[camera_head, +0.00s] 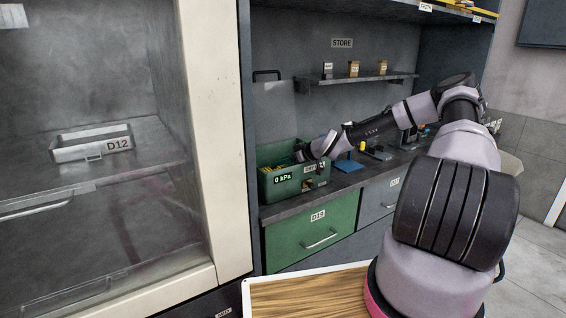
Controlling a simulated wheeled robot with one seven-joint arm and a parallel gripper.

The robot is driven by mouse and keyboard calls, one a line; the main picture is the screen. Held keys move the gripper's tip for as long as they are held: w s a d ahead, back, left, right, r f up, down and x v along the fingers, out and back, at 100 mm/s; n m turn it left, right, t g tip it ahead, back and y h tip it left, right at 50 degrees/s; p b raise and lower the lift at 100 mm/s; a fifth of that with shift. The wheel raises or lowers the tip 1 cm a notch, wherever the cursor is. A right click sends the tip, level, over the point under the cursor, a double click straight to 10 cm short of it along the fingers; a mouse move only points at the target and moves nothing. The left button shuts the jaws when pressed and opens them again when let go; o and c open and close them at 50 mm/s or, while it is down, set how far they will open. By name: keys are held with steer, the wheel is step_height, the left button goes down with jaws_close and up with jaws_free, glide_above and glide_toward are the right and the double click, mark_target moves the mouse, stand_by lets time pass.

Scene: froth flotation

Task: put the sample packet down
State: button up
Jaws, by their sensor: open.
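My arm reaches from the right to the counter at the back. My gripper (302,156) is at its far end, over the open green box (289,189) marked "0 kPa". The gripper is small in view and open. Its fingertips are hard to make out against the box. I cannot pick out the sample packet for certain. Small yellowish items (272,170) show inside the left of the box, and small pale labelled pieces (310,168) show near the gripper. I cannot tell whether one of them is the packet.
The box stands on a dark counter (345,183) above a green drawer (312,232) labelled D19. A wall shelf (358,81) with small bottles hangs above my arm. Blue and yellow items stand right of the box. A glass-fronted cabinet (222,140) with tray D12 (92,148) is left.

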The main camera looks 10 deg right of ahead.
steer(key=v, duration=1.2)
steer(key=shift+r, duration=0.25)
steer(key=shift+d, duration=0.1)
